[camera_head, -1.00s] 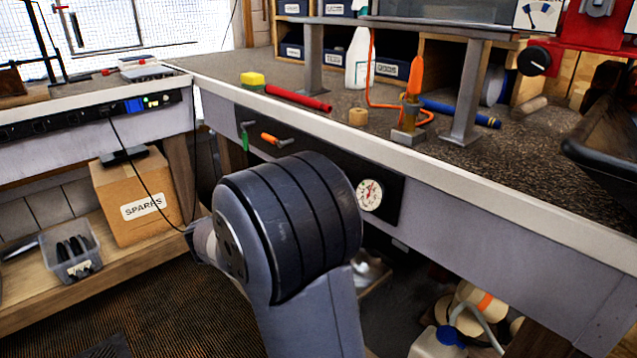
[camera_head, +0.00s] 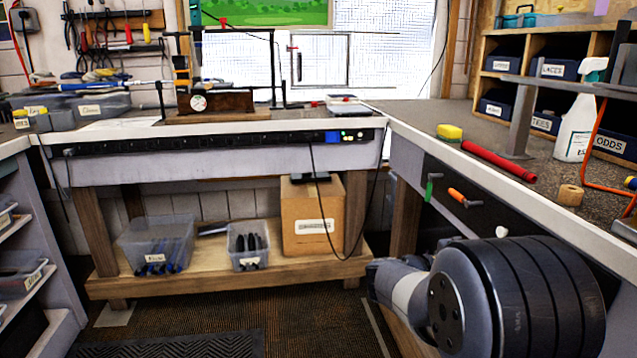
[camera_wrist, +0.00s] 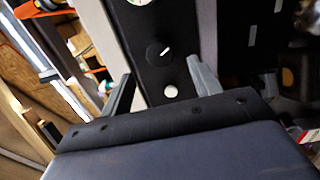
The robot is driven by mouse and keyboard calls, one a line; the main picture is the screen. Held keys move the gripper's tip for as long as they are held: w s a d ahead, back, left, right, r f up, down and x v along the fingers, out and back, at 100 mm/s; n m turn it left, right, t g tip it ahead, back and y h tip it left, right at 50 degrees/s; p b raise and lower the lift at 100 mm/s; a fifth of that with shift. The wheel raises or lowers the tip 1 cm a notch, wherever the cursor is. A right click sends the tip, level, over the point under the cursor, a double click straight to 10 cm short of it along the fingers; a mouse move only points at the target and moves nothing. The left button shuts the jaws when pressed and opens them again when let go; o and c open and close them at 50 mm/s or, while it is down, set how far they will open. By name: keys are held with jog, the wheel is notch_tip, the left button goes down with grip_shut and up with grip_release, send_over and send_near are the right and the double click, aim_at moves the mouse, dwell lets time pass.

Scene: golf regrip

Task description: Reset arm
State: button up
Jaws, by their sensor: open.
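My gripper (camera_wrist: 160,88) shows in the wrist view with its two fingers apart and nothing between them. Behind the fingers is a dark panel (camera_wrist: 140,30) with a black knob (camera_wrist: 158,50) and a round white button (camera_wrist: 170,91). I cannot tell how far the fingers are from the panel. In the head view my arm is folded low at the right, in front of the right bench (camera_head: 412,140), and the gripper is out of sight there.
A cardboard box (camera_head: 312,210) and clear bins (camera_head: 157,243) sit on the lower shelf. The floor in front is clear.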

jog(key=d, duration=0.6)
jog(key=shift+w+d+b, duration=0.25)
jog(key=shift+d+b, duration=0.1)
jog(key=shift+d, duration=0.05)
jog(key=a+p, duration=0.2)
jog(key=a, duration=0.9)
jog(key=d+n+p, duration=1)
jog(key=n+p, duration=0.8)
jog(key=p, duration=1)
jog(key=shift+t, duration=0.3)
dwell(0.5)
jog(key=shift+r, duration=0.2)
